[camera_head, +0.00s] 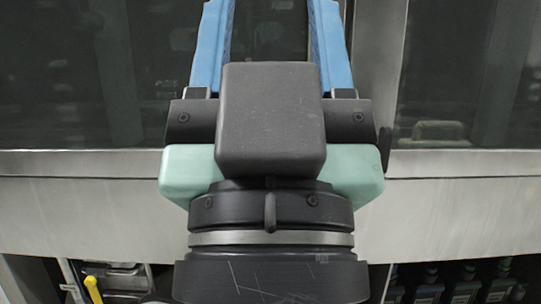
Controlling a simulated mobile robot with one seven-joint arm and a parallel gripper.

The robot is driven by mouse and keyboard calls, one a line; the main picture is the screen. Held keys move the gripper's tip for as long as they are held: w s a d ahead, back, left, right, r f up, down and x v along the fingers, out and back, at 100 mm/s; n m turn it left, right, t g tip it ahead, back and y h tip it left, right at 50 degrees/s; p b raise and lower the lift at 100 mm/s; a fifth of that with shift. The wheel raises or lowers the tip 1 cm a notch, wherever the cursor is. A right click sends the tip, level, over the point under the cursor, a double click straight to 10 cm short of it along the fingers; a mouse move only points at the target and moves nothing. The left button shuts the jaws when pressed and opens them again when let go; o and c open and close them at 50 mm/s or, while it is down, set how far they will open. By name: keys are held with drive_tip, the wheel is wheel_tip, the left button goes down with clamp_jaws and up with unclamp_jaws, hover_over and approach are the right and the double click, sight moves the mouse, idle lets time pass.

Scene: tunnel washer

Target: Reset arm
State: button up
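My gripper (268,30) fills the middle of the head view, seen from behind, with its dark wrist below and a dark block over its pale green body. Its two blue fingers point up and stand well apart. Nothing shows between them except the machine behind. The fingertips lie beyond the top edge of the picture, so I cannot see their ends.
A metal machine front with a curved pale band (450,212) spans the view behind my gripper. Dark glass panels are at the left (60,75) and right (475,70). Below are a yellow handle (93,289) at left and dark bottles (465,284) at right.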

wheel_tip(320, 180, up, 36)
drive_tip(key=p, duration=3.3)
drive_tip(key=shift+w+p, duration=0.15)
drive_tip(key=shift+p, duration=0.25)
drive_tip(key=shift+c, duration=0.6)
drive_tip(key=shift+a+f, duration=0.1)
